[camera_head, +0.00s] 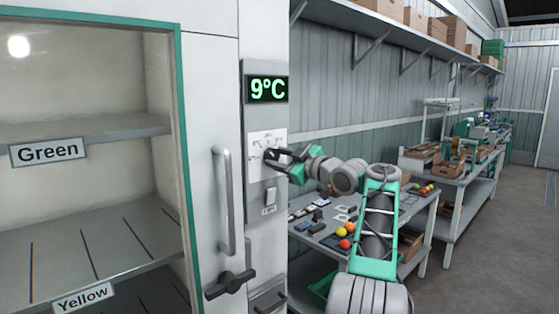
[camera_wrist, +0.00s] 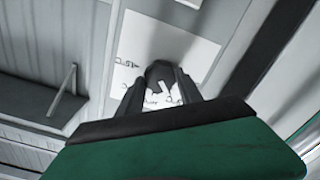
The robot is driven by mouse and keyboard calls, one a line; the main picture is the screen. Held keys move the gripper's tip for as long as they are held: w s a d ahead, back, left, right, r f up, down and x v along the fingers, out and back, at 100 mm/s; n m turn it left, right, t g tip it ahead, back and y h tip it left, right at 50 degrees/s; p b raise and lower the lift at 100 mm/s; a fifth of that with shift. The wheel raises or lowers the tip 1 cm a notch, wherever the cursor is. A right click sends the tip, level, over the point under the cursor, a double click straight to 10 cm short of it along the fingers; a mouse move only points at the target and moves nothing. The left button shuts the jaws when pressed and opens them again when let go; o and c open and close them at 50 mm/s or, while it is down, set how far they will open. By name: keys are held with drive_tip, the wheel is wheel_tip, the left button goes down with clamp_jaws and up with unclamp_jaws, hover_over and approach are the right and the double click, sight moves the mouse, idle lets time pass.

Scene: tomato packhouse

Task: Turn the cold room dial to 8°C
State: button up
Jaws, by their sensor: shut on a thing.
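The cold room dial (camera_wrist: 160,71) is a dark knob on a white marked plate (camera_head: 258,140), on the panel beside the cold room door. The green display (camera_head: 267,89) above it reads 9°C. My gripper (camera_head: 271,155) reaches the dial from the right. In the wrist view my gripper (camera_wrist: 161,82) has its two dark fingers on either side of the knob, shut on it. The fingers hide much of the dial, and I cannot read its pointer. Some plate markings show around it.
The door has a vertical handle (camera_head: 225,200) and a dark latch (camera_head: 230,284) at left. A workbench (camera_head: 419,212) with tomatoes and small items stands at right, under my arm. The floor (camera_head: 500,240) at far right is clear.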

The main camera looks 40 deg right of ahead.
drive_tip(key=o, duration=1.4)
drive_tip(key=shift+c, duration=0.2)
drive_tip(key=shift+s, duration=0.15)
drive_tip(key=s+b, duration=0.2)
drive_tip(key=s, duration=0.5)
drive_tip(key=shift+s, duration=0.3)
drive_tip(key=shift+d, duration=0.1)
